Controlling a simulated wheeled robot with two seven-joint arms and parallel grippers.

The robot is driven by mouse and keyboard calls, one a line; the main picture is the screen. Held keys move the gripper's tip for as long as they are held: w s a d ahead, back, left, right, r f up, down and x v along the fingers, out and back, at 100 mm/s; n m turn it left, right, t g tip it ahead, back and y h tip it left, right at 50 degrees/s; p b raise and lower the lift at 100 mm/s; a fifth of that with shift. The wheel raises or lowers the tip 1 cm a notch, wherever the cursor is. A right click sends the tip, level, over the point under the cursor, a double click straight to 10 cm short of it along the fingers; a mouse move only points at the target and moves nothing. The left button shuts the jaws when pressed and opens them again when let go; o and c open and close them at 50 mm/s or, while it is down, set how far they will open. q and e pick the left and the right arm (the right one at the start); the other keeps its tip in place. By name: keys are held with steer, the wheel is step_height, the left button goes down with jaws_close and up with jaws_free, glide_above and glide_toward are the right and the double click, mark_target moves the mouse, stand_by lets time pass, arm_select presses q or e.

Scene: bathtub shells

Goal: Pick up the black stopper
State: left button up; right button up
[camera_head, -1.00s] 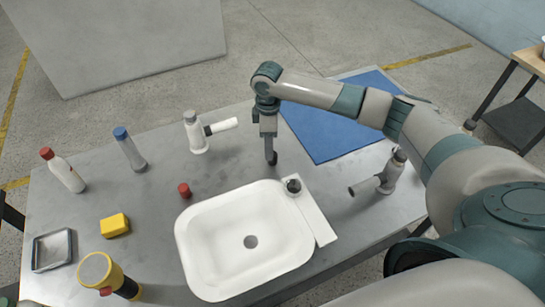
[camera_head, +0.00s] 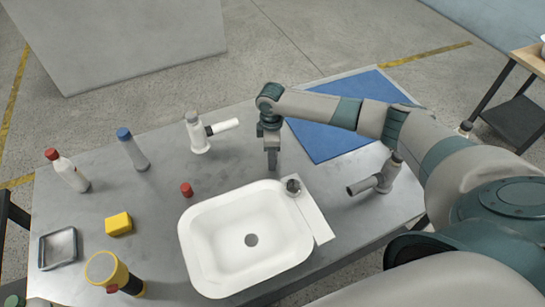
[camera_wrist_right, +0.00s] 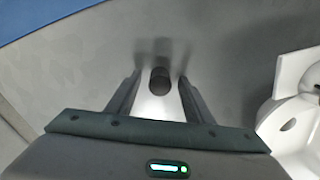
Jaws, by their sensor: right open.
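The black stopper (camera_wrist_right: 160,80) shows in the right wrist view as a small dark cylinder standing on the grey tabletop. It lies between the two fingers of my right gripper (camera_wrist_right: 159,82), near their tips, with a gap on each side. My right gripper is open. In the head view, my right gripper (camera_head: 272,160) points down at the table just behind the white basin (camera_head: 190,243), and it hides the stopper there. My left gripper is not in view.
A dark round fitting (camera_head: 292,186) sits on the basin's ledge. Grey-white taps stand behind (camera_head: 198,138) and to the right (camera_head: 378,182). A red cap (camera_head: 186,189), yellow block (camera_head: 118,224), bottles (camera_head: 68,172) and blue mat (camera_head: 330,140) are around.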

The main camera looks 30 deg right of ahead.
steer(key=c, duration=1.1)
steer(key=shift+r, duration=0.15)
steer(key=shift+r, duration=0.2)
step_height(320, 180, up, 3)
steer(key=shift+r+b, duration=0.1)
steer(key=shift+b, duration=0.9)
steer(key=shift+s+d+r+b, duration=0.5)
steer(key=shift+s+d+r, duration=0.7)
steer(key=shift+s+d, duration=0.2)
steer(key=shift+s+d+r+b, duration=0.55)
steer(key=shift+s+d+r, duration=0.6)
steer(key=shift+s+d, duration=0.25)
steer(key=shift+s+d+r+b, duration=0.5)
steer(key=shift+s+d+r, duration=0.7)
steer(key=shift+s+d, duration=0.15)
